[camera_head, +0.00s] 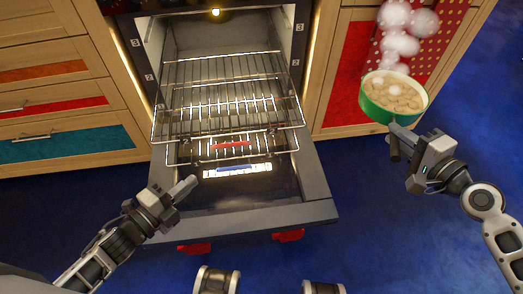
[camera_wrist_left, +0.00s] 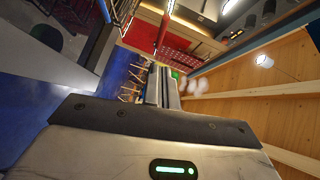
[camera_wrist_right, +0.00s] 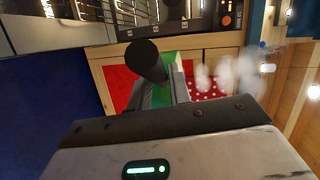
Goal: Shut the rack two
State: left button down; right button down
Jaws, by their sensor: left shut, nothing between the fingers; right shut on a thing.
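The oven is open, its door (camera_head: 320,185) folded down toward me. Wire racks stick out over the door: an upper rack (camera_head: 225,91) and a lower front edge (camera_head: 285,152) beneath it. Labels 2 and 3 mark both sides of the cavity; I cannot tell surely which rack sits at level two. My left gripper (camera_head: 187,188) is shut and empty, above the door's left part and in front of the racks. My right gripper (camera_head: 397,136) is shut on the dark handle of a green pan (camera_head: 376,112), right of the oven; the handle also shows in the right wrist view (camera_wrist_right: 147,60).
The pan holds pale brown pieces and white steam (camera_head: 400,43) rises from it. Wooden drawers (camera_head: 60,100) stand left of the oven, a red cupboard door (camera_head: 350,75) right of it. Two red pieces (camera_head: 288,236) show at the door's front edge. The blue floor is open in front.

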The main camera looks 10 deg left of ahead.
aim_at(218, 148)
jog(key=shift+w+f+b, duration=0.1)
jog(key=shift+f+b, duration=0.35)
jog(key=shift+b, duration=0.2)
jog(key=shift+f+b, duration=0.35)
jog(key=shift+f, duration=0.05)
pick_arm(q)
jog(key=shift+w+d+f, duration=0.3)
jog(key=shift+w+d, duration=0.05)
jog(key=shift+w, duration=1.25)
jog(key=shift+w+d+f, duration=0.25)
jog(key=shift+w+d, duration=0.15)
jog(key=shift+w, duration=1.2)
jog(key=shift+w+d+f, duration=0.3)
jog(key=shift+w+d, duration=0.05)
jog(key=shift+w, duration=1.25)
pick_arm(e)
jog(key=shift+f, duration=0.2)
